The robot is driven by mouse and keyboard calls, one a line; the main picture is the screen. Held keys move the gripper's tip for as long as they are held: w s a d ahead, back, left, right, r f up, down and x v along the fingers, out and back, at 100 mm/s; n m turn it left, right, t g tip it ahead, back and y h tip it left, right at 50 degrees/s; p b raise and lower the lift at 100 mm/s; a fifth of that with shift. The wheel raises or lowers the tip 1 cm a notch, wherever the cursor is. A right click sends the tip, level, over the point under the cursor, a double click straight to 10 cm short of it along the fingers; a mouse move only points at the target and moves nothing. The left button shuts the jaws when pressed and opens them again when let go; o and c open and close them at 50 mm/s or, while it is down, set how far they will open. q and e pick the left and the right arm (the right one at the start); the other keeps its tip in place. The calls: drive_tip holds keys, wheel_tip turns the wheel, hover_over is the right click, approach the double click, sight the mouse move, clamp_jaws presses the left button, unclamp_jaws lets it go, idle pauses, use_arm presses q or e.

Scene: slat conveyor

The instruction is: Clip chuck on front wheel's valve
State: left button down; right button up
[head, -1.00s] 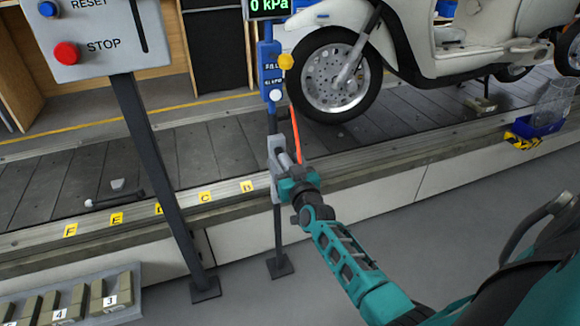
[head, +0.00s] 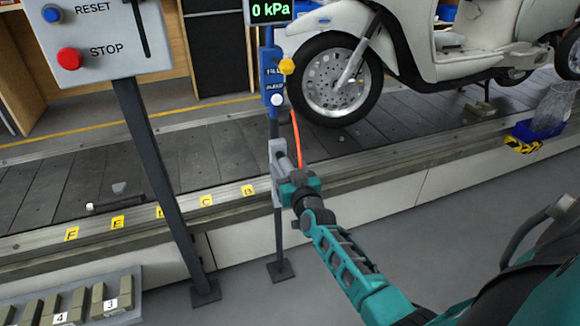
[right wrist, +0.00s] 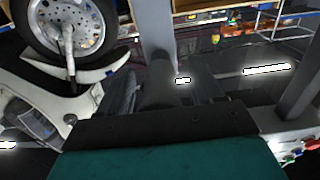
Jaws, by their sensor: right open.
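The scooter's front wheel (head: 335,80) has a black tire and a silver rim and stands on the slat conveyor. It also shows at the top left of the right wrist view (right wrist: 68,25). Its valve is too small to make out. An orange hose (head: 297,135) hangs from the blue inflator post (head: 270,75) down to my right gripper (head: 284,167). That gripper is open at the grey holder (head: 278,150) on the post. A dark rounded part (right wrist: 158,92) shows between its fingers in the wrist view. I cannot tell the chuck clearly there. My left gripper is out of view.
The inflator display (head: 270,11) reads 0 kPa. A RESET/STOP panel (head: 110,55) on a slanted dark post stands at left. A numbered rack (head: 75,305) is at lower left. A blue basket (head: 540,128) is at right. Grey floor in front is open.

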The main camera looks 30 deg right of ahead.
drive_tip(key=shift+w+d+r, duration=0.35)
drive_tip(key=shift+w+r, duration=0.35)
drive_tip(key=shift+r, duration=0.1)
clamp_jaws()
idle(0.3)
drive_tip(key=shift+s+p, duration=0.1)
drive_tip(key=shift+p, duration=0.25)
drive_tip(key=shift+s+a+f+p, duration=0.15)
drive_tip(key=shift+s+f+p, duration=0.1)
drive_tip(key=shift+p, duration=0.15)
drive_tip(key=shift+s+a+f+p, duration=0.15)
drive_tip(key=shift+s+p, duration=0.1)
drive_tip(key=shift+p, duration=0.1)
drive_tip(key=shift+s, duration=0.1)
drive_tip(key=shift+f+p+v, duration=0.2)
drive_tip(key=shift+p+v, duration=0.85)
drive_tip(key=shift+v, duration=0.9)
